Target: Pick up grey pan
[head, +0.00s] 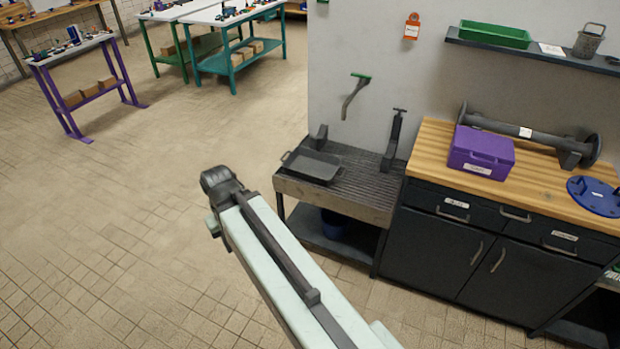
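The grey pan (313,166) is a shallow dark rectangular tray with small handles at its ends. It rests on the slatted grey bench (345,194) against the wall, toward the bench's left side. My arm reaches up from the bottom of the head view and ends left of the bench, over the floor. The end of my arm is in view, but no gripper fingers can be made out, so I cannot tell their state. The arm's end is apart from the pan, to its left and nearer to me.
Dark clamp-like fittings (394,140) stand at the back of the bench. A wooden-topped cabinet (435,150) adjoins it on the right, carrying a purple box (481,152) and a blue flange (596,196). A blue bucket (334,223) sits below the bench. Tiled floor is open at left.

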